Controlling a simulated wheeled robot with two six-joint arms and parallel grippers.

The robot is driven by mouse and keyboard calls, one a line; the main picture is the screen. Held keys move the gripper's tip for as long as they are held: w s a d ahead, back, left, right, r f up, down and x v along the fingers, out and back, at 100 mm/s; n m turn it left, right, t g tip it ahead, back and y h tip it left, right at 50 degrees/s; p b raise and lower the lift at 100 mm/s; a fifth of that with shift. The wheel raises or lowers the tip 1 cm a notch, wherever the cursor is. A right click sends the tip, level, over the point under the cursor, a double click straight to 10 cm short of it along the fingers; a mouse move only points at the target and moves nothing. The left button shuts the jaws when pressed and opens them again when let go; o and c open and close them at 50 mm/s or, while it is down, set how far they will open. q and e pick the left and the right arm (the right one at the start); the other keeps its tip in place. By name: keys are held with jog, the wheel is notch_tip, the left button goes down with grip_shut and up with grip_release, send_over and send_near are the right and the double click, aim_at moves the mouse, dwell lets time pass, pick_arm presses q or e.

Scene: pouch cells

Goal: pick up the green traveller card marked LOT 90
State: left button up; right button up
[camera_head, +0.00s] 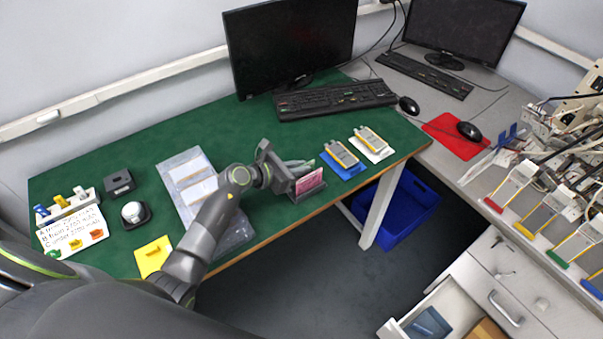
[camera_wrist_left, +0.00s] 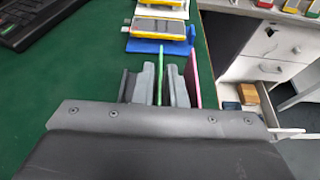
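A green card (camera_wrist_left: 160,72) stands edge-on between the two fingers of my left gripper (camera_wrist_left: 160,88) in the left wrist view. The fingers lie close against both its faces, and the gripper looks shut on it. In the head view the left gripper (camera_head: 292,172) is over the card holder, and a sliver of the green card (camera_head: 306,163) shows behind it. A pink card (camera_head: 309,182) stands in the holder in front; it also shows to the right of the fingers in the left wrist view (camera_wrist_left: 193,78). No lot mark is readable on the green card. My right gripper is not in view.
Pouch cells on a blue tray (camera_head: 353,169) and a white tray (camera_head: 382,153) lie to the right of the holder. A keyboard (camera_head: 335,99) lies behind. Clear plastic sleeves (camera_head: 178,165) lie left. The green bench's front edge (camera_head: 285,231) is close.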

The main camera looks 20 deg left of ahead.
pick_arm(q)
grip_shut()
